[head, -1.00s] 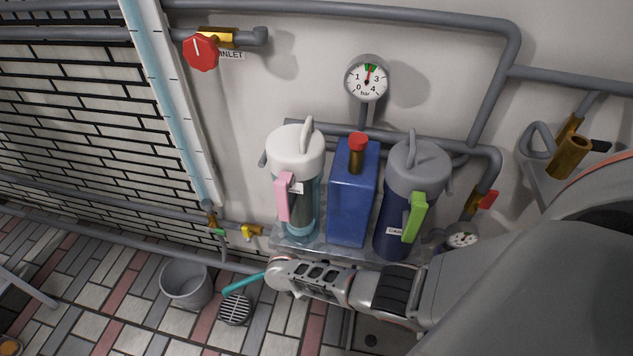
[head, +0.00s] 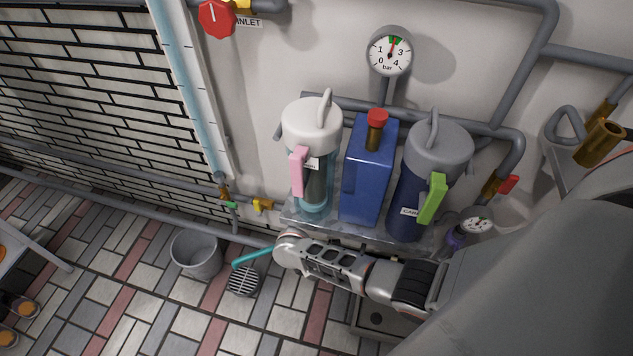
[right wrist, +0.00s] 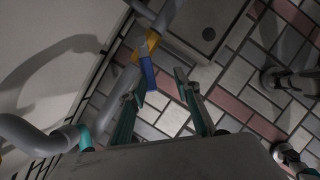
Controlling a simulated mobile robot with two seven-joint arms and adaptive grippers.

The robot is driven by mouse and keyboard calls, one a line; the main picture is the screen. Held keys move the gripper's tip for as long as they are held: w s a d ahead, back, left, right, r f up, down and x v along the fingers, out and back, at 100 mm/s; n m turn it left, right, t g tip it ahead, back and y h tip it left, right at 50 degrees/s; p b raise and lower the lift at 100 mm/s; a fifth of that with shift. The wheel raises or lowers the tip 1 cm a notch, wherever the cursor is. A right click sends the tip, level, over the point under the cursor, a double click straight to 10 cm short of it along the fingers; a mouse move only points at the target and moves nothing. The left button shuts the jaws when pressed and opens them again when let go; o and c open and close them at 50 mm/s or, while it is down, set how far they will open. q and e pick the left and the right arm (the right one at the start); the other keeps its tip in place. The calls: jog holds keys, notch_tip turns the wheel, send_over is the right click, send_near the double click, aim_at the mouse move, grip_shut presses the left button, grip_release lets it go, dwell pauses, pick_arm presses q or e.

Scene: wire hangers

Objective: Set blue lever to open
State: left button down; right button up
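The blue lever (right wrist: 148,74) shows in the right wrist view, on a pipe valve with a yellow body (right wrist: 151,43). My right gripper (right wrist: 160,78) is open. Its two teal fingers point toward the lever, whose free end shows between the fingertips, closer to the left finger. I cannot tell whether they touch. In the head view my right gripper (head: 250,257) reaches in from the right below the shelf, with one teal finger visible. I cannot make out the blue lever there. My left gripper is not in view.
A shelf (head: 300,214) above my right arm holds a white-lidded jug (head: 312,125), a blue canister (head: 368,175) and a grey-lidded jug (head: 437,150). A grey bucket (head: 197,256) and a floor drain (head: 243,282) lie left of it. Pipes run along the wall.

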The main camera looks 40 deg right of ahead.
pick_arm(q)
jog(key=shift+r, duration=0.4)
pick_arm(e)
notch_tip(320, 180, up, 6)
jog(key=w+a, duration=0.2)
jog(key=shift+a, duration=0.15)
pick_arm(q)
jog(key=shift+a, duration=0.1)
pick_arm(e)
jog(key=shift+r, duration=0.1)
jog(key=shift+c, duration=0.4)
